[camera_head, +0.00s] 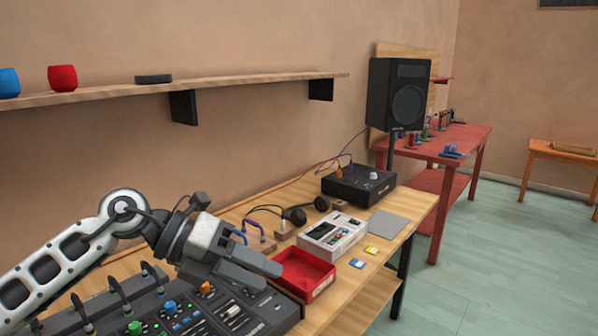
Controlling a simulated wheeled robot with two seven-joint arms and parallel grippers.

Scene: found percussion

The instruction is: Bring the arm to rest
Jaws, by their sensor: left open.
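My left arm comes in from the lower left, and its gripper (262,274) hangs over the right part of a dark mixing console (160,305) on the wooden table. The gripper is open, and I see nothing between its fingers. Its fingertips are close to the left edge of a red tray (318,284); I cannot tell whether they touch it. The gripper hides part of the console. My right gripper is not in view.
A white device (333,234), headphones (296,216), a black box with knobs (357,185) and a grey pad (388,225) stand on the table (372,290). A shelf (220,84) runs above. A black speaker (398,95) and a red table (455,142) are behind right. Open floor lies right.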

